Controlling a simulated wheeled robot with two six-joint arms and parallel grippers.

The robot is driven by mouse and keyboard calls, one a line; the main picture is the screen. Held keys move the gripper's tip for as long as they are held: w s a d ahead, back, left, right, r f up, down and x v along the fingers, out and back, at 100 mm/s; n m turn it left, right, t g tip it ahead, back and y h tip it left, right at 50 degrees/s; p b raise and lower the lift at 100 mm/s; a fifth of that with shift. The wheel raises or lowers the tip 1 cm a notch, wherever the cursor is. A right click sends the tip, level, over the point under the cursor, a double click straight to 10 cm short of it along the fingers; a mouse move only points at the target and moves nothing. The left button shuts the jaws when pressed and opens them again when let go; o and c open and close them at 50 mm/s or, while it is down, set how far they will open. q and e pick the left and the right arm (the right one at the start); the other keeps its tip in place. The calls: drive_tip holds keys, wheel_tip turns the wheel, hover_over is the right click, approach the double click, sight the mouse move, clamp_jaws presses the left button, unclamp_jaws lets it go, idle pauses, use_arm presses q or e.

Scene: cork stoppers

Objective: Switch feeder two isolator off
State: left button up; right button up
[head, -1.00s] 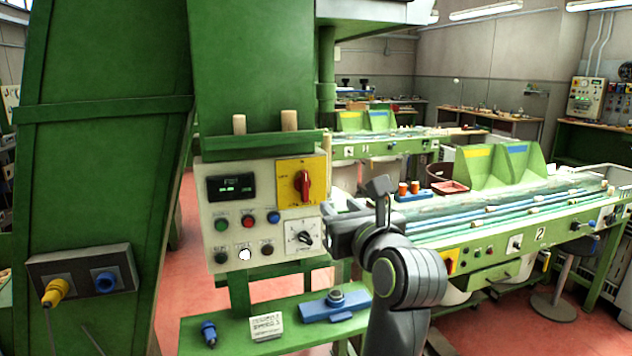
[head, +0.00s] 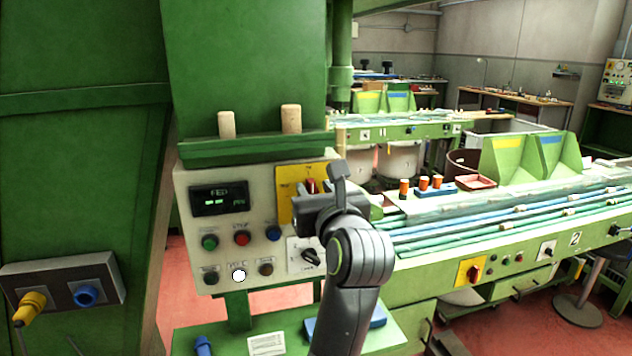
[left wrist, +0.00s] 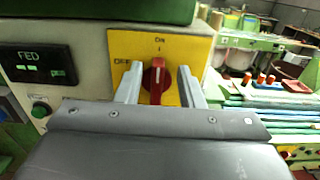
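A red rotary handle (left wrist: 157,80) sits on a yellow plate (left wrist: 198,50) marked ON at the top and OFF at the left. The handle stands upright, towards ON. In the head view this yellow plate (head: 284,198) is on the cream control panel (head: 188,228), partly hidden by my left gripper (head: 306,203). In the left wrist view my left gripper (left wrist: 159,80) is open, with one finger on each side of the handle; contact is unclear. Another red knob (head: 475,272) on a yellow plate is on the bench marked 2 (head: 575,239). My right gripper is out of view.
The panel has a display (head: 218,199), several buttons and a black selector (head: 311,257). Two corks (head: 291,119) stand on the green ledge above. A socket box (head: 62,284) is at left. A green shelf (head: 210,335) lies below.

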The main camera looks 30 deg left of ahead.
use_arm(q)
drive_tip(key=shift+a, duration=0.1)
drive_tip(key=shift+s+r, duration=0.15)
drive_tip(key=shift+s, duration=0.05)
drive_tip(key=shift+c, duration=0.2)
drive_tip(key=shift+w, duration=0.1)
drive_tip(key=c, duration=0.7)
clamp_jaws()
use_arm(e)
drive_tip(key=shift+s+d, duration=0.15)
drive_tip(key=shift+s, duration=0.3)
